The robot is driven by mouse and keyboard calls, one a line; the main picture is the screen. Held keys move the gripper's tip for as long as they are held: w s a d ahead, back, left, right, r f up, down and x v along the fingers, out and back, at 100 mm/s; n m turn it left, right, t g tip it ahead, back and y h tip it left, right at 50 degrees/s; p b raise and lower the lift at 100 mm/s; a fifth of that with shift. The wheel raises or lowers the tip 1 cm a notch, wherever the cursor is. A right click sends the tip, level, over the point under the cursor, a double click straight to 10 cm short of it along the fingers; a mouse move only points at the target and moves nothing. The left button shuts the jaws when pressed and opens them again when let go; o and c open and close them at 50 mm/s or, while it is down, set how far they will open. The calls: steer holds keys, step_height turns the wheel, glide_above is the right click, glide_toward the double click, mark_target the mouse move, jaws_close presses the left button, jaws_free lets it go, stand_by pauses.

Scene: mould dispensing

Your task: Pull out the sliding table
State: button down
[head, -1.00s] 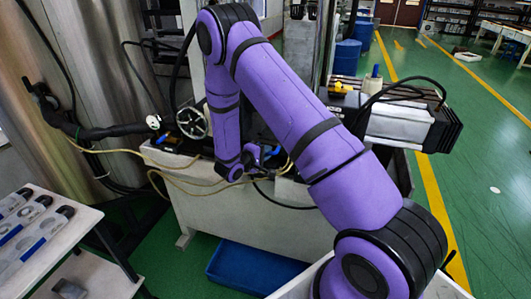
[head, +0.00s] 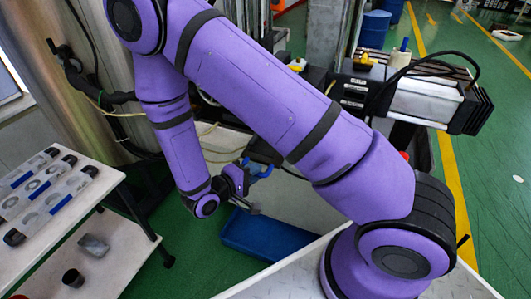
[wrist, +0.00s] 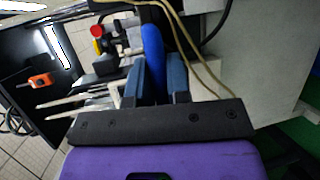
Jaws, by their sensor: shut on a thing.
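My gripper (head: 249,172) is below and left of my large purple arm link in the head view. In the wrist view my gripper (wrist: 155,82) has its two dark blue fingers closed on either side of a bright blue handle (wrist: 152,45). The handle also shows in the head view (head: 262,170), just right of the fingers. My arm covers much of the machine behind it, so the sliding table's body and its rails cannot be made out clearly.
A blue crate (head: 268,240) lies on the green floor below the gripper. A white trolley (head: 90,180) with cylindrical parts stands at the left. A grey motor housing (head: 425,98) juts out at the right. Yellowish hoses (wrist: 190,55) run close to the handle.

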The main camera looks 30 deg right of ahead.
steer(key=s+a, duration=0.4)
steer(key=a, duration=0.1)
steer(key=shift+s+a, duration=0.15)
steer(key=shift+a, duration=0.1)
steer(key=c, duration=1.1)
jaws_free()
steer(key=v, duration=1.1)
